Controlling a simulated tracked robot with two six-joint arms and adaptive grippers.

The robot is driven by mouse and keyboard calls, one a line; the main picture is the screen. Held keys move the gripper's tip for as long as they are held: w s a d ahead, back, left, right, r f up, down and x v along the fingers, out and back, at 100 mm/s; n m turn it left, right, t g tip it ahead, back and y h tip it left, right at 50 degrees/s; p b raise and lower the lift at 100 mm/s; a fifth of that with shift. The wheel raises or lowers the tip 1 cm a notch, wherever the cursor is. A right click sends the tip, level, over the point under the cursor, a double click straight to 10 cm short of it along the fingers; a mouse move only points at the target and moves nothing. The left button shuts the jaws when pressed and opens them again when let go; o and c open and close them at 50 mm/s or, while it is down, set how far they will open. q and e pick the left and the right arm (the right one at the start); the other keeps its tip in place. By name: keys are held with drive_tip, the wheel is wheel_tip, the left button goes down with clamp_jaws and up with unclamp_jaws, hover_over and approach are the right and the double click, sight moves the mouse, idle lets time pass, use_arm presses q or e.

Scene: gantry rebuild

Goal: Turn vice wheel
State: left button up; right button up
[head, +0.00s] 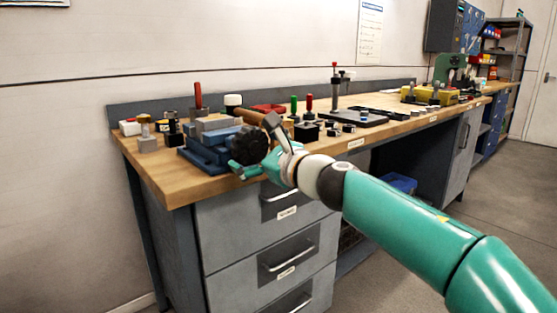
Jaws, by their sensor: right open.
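A blue vice (204,153) stands on the left part of the wooden bench, near its front edge. A light grey block (217,123) sits on top of it. The vice wheel (247,147) is black and round and faces the bench front. My right gripper (259,150) comes in from the right and is open at the wheel. One finger is above right of the wheel and one below it. I cannot tell whether the fingers touch the wheel. The gripper hides part of the bench edge. My left gripper is not in view.
The wooden bench (166,183) holds several small tools and blocks behind and left of the vice. A dark tray (352,118) lies farther right. Grey drawers (235,232) with bar handles are below my right arm. The floor at right is clear.

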drive_tip(key=v, duration=1.1)
drive_tip(key=shift+d+f, duration=0.1)
drive_tip(key=shift+f, duration=0.1)
